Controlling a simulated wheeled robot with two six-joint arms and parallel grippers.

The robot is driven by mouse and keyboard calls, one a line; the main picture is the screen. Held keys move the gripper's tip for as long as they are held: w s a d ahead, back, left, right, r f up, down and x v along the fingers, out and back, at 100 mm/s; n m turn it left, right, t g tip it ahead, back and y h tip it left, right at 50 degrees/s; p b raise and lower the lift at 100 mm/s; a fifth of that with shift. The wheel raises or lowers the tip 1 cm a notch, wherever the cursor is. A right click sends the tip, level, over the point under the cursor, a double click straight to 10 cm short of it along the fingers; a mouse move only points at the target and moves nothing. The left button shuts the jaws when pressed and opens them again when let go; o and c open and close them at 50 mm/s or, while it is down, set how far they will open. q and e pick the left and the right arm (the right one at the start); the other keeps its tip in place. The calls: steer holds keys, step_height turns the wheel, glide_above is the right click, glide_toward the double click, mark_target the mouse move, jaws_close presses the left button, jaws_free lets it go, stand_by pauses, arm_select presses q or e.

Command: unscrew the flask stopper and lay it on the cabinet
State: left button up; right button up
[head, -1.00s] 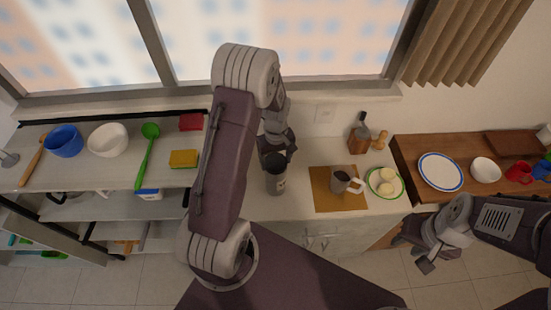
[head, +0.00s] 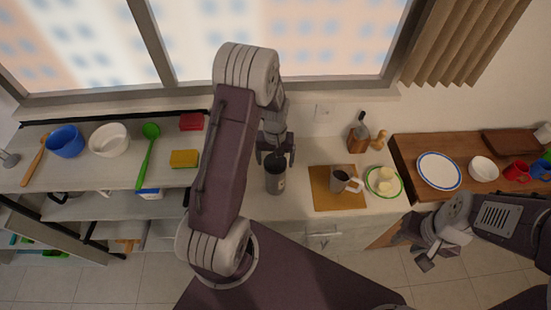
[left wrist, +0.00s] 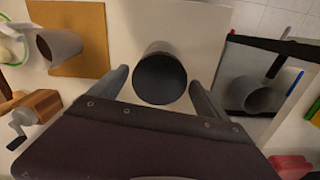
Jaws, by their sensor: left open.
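The flask (head: 275,182) is a dark grey cylinder standing upright on the pale cabinet top (head: 236,203). Its round black stopper (left wrist: 160,79) faces the camera in the left wrist view, on top of the flask. My left gripper (head: 275,158) is directly above the flask, with its fingers apart. In the left wrist view the two fingers (left wrist: 158,88) stand on either side of the stopper, with gaps visible. My right gripper (head: 424,259) hangs in front of the brown counter, away from the flask; its finger opening is unclear.
A brown mat (head: 322,194) with a grey mug (head: 341,180) lies right of the flask, beside a plate (head: 383,190) of pale food. A wooden grinder (head: 358,140) stands behind. A yellow sponge (head: 184,159) lies to the left. Bare cabinet top surrounds the flask.

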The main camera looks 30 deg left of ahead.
arm_select(q)
steer(key=m, duration=0.2)
steer(key=shift+m, duration=0.3)
steer(key=m, duration=0.2)
steer(key=shift+m, duration=0.3)
steer(key=m+p, duration=0.1)
steer(key=m, duration=0.4)
steer(key=shift+a+m, duration=0.1)
steer(key=shift+m, duration=0.3)
steer(key=m, duration=0.5)
steer(key=shift+m, duration=0.4)
steer(key=m, duration=0.4)
steer(key=shift+w+p, duration=0.1)
steer(key=shift+p, duration=0.2)
steer(key=c, duration=1.2)
steer(key=n, duration=0.5)
steer(key=shift+c, duration=0.2)
steer(key=n, duration=0.4)
steer(key=shift+p, duration=0.3)
